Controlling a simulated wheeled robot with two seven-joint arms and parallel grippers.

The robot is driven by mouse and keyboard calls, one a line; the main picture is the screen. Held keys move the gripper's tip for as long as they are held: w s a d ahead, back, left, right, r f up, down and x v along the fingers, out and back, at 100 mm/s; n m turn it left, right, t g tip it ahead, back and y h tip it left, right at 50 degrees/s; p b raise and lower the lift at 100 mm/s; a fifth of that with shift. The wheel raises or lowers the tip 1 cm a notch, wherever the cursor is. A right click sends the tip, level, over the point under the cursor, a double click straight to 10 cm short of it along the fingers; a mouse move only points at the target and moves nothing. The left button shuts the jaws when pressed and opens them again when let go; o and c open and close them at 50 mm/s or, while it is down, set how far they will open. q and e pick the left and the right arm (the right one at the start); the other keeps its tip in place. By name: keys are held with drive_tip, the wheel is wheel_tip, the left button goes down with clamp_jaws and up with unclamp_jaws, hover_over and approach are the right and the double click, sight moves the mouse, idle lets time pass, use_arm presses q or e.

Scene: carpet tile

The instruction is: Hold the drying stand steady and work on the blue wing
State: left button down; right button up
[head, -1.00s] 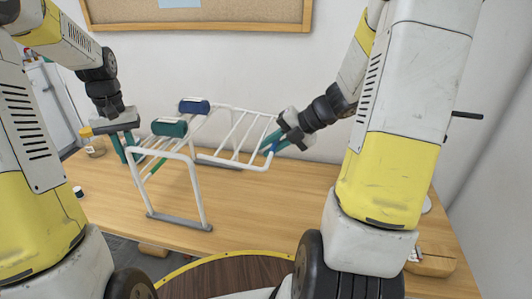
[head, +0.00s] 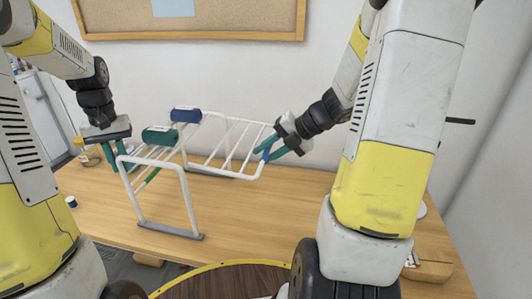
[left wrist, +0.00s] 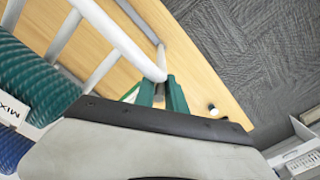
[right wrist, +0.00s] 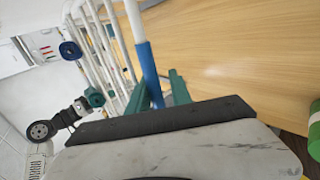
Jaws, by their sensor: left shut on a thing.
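The white drying stand (head: 190,200) stands upright on the wooden table. Its blue wing (head: 264,156) is spread out to the right, and a blue sleeve (right wrist: 149,75) on its tube shows in the right wrist view. My left gripper (head: 117,158) is shut on the white frame at the stand's left end; the tube (left wrist: 130,50) runs down between its fingers in the left wrist view. My right gripper (head: 268,149) is open, its teal fingers on either side of the blue sleeve. A green roll (head: 160,136) and a blue roll (head: 186,115) sit on top.
The table (head: 250,215) is clear right of the stand's legs. A corkboard (head: 230,18) hangs on the wall behind.

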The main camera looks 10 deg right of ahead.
use_arm(q)
drive_tip(key=shift+d, duration=0.15)
use_arm(e)
drive_tip(key=v, duration=1.2)
use_arm(q)
drive_tip(key=c, duration=1.3)
unclamp_jaws()
use_arm(e)
drive_tip(key=shift+f, duration=0.1)
